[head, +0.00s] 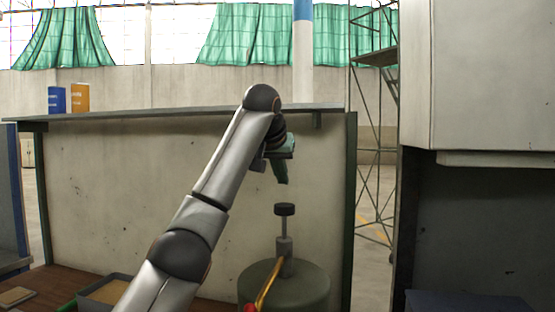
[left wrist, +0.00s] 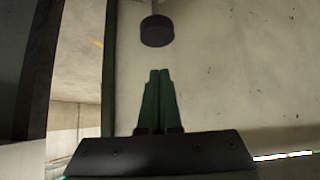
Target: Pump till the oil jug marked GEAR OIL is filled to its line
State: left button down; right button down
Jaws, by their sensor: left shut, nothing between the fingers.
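A green drum (head: 302,283) with a pump on top stands at the bottom of the head view. The pump's dark round knob (head: 285,209) sits on a raised rod, and a brass-coloured spout (head: 268,284) slants down to the front left, with a red part at its lower end. My left gripper (head: 282,180) is above the knob, apart from it, fingers pointing down. In the left wrist view its green fingers (left wrist: 158,75) are together and empty, and the knob (left wrist: 156,31) shows beyond their tips. No jug marked GEAR OIL can be made out. My right gripper is not in view.
A shelf (head: 190,112) on a pale panel runs behind, holding a blue book (head: 57,100) and an orange one (head: 80,97). A grey tray (head: 88,298) lies at lower left. A large pale cabinet (head: 490,75) stands at right.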

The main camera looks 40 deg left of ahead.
aim_at(285, 204)
pick_arm(q)
jog(key=f, duration=0.3)
jog(key=f+b, duration=0.1)
jog(key=f, duration=0.1)
jog(key=shift+w+a, duration=0.2)
jog(key=shift+w, duration=0.15)
jog(key=shift+r, duration=0.1)
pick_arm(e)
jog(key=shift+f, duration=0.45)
